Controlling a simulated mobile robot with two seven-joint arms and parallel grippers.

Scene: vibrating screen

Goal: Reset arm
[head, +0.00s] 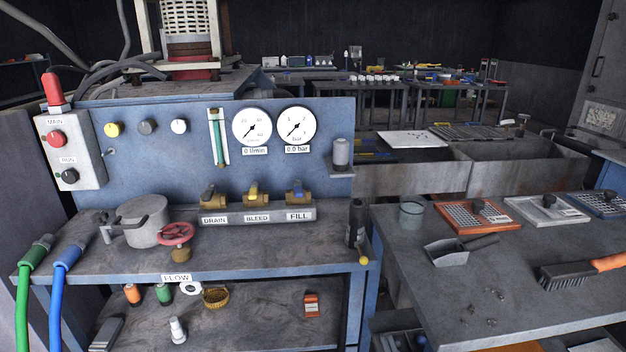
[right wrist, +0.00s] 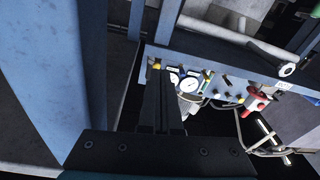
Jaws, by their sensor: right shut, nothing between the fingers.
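My right gripper (right wrist: 158,80) shows in the right wrist view as dark fingers held together, with nothing between them. The fingers point up the picture, toward blue metal framing and a small part of the gauge panel beyond. I cannot make out either gripper clearly in the head view. My left gripper is not in view.
A blue control panel (head: 180,160) with gauges (head: 252,127) and valves stands above a bench (head: 220,252) at left. A grey table (head: 400,250) at right holds a scoop (head: 447,252), a brush (head: 570,276) and framed screens. Blue uprights (right wrist: 55,70) flank the right gripper.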

